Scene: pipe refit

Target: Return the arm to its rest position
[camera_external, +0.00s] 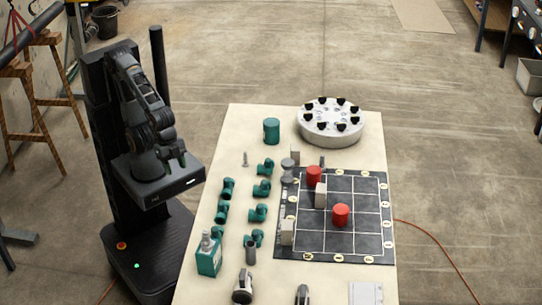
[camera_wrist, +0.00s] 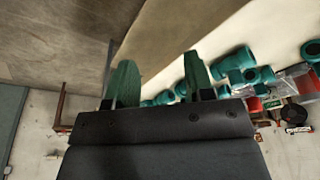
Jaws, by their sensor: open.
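My arm is folded close to my column at the left of the external view. My gripper (camera_external: 177,158) is beside the table's left edge, over my own base, apart from everything on the table. In the wrist view my gripper (camera_wrist: 158,85) shows two green fingers spread apart with nothing between them. Beyond the fingers the table (camera_wrist: 215,25) and several green pipe fittings (camera_wrist: 240,65) show at the right.
Wooden trestles (camera_external: 40,110) stand at far left.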

